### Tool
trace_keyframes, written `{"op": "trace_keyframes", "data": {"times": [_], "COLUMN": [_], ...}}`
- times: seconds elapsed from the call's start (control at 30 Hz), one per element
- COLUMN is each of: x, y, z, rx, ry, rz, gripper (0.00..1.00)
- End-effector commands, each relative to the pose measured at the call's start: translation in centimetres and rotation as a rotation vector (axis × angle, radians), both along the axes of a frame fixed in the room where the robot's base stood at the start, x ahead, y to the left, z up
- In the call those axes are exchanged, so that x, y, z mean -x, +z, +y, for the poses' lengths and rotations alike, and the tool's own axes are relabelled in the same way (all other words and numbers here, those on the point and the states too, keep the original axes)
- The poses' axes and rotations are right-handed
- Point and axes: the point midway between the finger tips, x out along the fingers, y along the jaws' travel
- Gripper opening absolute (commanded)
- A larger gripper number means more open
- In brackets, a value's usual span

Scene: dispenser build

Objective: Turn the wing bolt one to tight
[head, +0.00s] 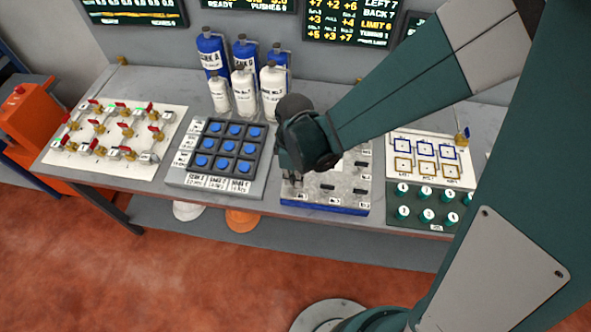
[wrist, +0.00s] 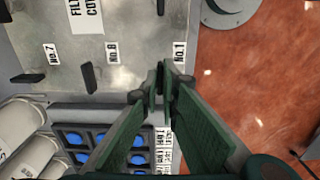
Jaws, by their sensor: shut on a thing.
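The grey filter cover (wrist: 135,35) carries dark wing bolts with white number labels. It also shows in the head view on a blue base (head: 325,209), partly behind my gripper (head: 291,178). In the wrist view my gripper (wrist: 164,80) has its green fingertips closed together just beside the No.1 label (wrist: 180,52). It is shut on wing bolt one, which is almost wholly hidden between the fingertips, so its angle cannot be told. Wing bolt No.8 (wrist: 88,77) and wing bolt No.7 (wrist: 27,77) stand apart from the fingers.
A panel of blue buttons (head: 224,147) lies left of the cover. White and blue bottles (head: 243,90) stand behind it. A valve board (head: 115,140) is at the far left, and a board with green knobs (head: 430,205) is at the right.

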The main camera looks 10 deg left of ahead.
Motion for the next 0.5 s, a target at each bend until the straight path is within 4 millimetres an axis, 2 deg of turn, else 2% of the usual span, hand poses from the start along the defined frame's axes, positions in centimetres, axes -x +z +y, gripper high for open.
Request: {"op": "trace_keyframes", "data": {"times": [0.27,0.5], "x": [0.03,0.04], "y": [-0.15,-0.23], "z": [-0.03,-0.05], "rx": [0.000,0.000], "ry": [-0.094,-0.263], "rz": [0.000,0.000], "gripper": [0.00,0.00]}}
